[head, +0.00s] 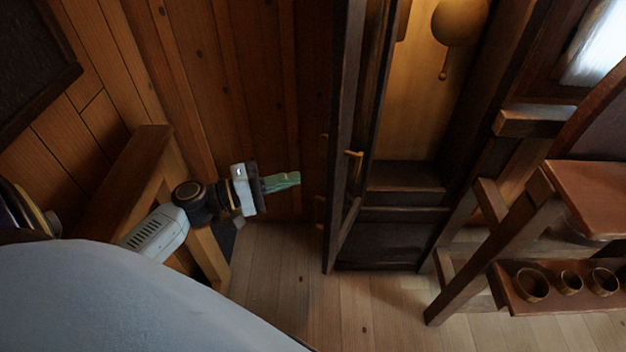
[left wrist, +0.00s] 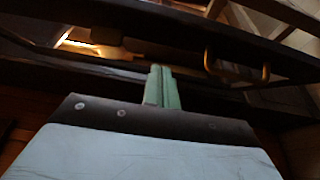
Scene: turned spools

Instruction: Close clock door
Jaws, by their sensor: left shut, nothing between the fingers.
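The tall dark wooden clock (head: 385,225) stands right of centre in the head view, with its lit case interior and round brass pendulum (head: 459,20) showing. Its narrow clock door (head: 345,120) stands open, swung out toward me and seen nearly edge-on. A brass handle (head: 354,155) is on the door. My left gripper (head: 290,180) is shut and empty, left of the door with a gap between them. In the left wrist view the green fingers (left wrist: 162,85) are together below the dark door frame, with the brass handle (left wrist: 236,64) to their right. My right gripper is not in view.
A wooden stand (head: 150,175) is close behind my left arm. At the right are a wooden seat (head: 595,190) and a low rack with several round cups (head: 531,283). Plank floor (head: 290,270) in front of the door is clear.

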